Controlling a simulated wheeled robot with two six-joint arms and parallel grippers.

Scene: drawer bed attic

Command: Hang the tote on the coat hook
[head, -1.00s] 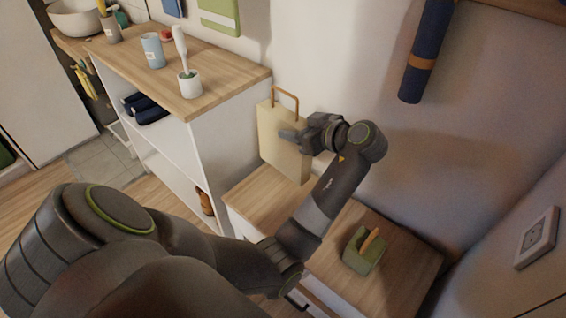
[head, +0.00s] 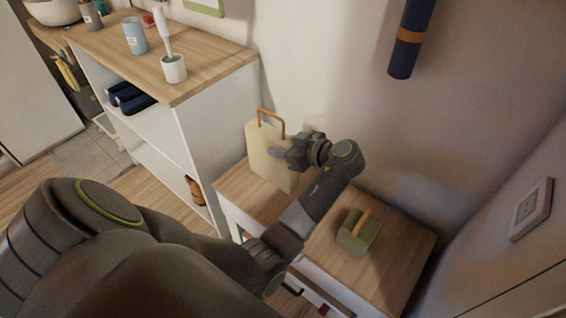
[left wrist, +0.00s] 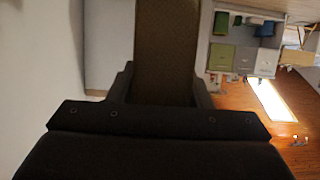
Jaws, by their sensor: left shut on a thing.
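The tote (head: 268,160) is a flat cream bag with an upright tan loop handle. It is upright in the head view, above or at the far left part of the low wooden top; I cannot tell whether it touches. My left gripper (head: 281,154) is shut on the tote's right side, below the handle. In the left wrist view, a brown strip of the tote (left wrist: 167,50) stands between the fingers. No coat hook can be made out in either view. My right gripper is not in view.
The low wooden top (head: 395,245) bears a green caddy (head: 357,232). A white shelf unit (head: 215,130) with a cup (head: 135,36) and a brush holder (head: 173,68) stands at the left. A dark blue roll (head: 408,40) hangs against the wall. A wall socket (head: 531,208) is at right.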

